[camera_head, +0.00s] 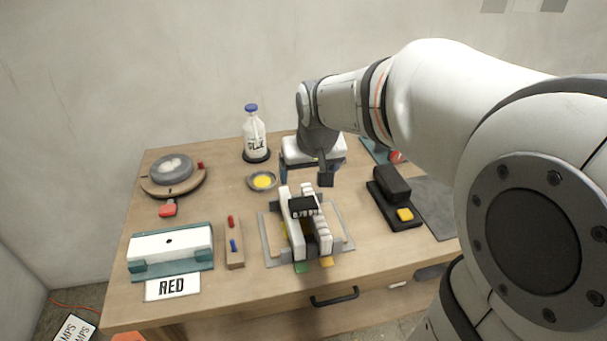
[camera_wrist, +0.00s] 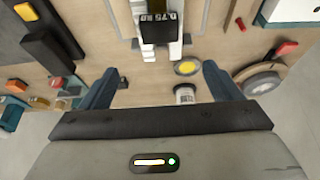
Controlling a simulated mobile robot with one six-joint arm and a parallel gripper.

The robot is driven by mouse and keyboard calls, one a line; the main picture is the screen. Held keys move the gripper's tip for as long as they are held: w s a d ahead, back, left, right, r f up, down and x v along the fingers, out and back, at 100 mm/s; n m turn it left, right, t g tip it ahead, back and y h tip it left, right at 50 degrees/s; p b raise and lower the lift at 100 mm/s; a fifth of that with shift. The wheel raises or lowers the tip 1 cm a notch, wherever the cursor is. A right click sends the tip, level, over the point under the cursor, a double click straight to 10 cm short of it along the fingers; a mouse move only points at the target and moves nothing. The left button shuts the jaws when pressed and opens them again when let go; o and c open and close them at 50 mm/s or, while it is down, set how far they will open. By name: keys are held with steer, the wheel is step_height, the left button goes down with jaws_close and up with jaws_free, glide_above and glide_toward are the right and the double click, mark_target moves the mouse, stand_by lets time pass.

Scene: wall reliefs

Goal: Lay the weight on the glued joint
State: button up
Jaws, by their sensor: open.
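The weight (camera_head: 303,206) is a small black block. In the wrist view the weight (camera_wrist: 160,29) shows a "0.75 KG" label. It lies across the top of two upright white pieces (camera_head: 290,222) in a grey fixture (camera_head: 342,231). The glued joint itself cannot be made out under the weight. My gripper (camera_head: 305,177) is open and empty, above the table behind the fixture. In the wrist view my gripper's fingers (camera_wrist: 158,85) are apart, with the weight beyond their tips and not between them.
A capped bottle (camera_head: 254,135) and a dish of yellow stuff (camera_head: 262,181) stand behind left. A round turntable (camera_head: 173,175), a teal cradle with a white block (camera_head: 170,246) and a narrow pen tray (camera_head: 234,243) are left. A black block (camera_head: 391,182) sits on a dark tray at right.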

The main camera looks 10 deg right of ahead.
steer(key=s+f+g, duration=0.1)
steer(key=s, duration=0.7)
steer(key=s+f, duration=0.2)
steer(key=s, duration=0.7)
steer(key=shift+d+f+g, duration=0.25)
steer(key=shift+g, duration=0.15)
stand_by(4.9)
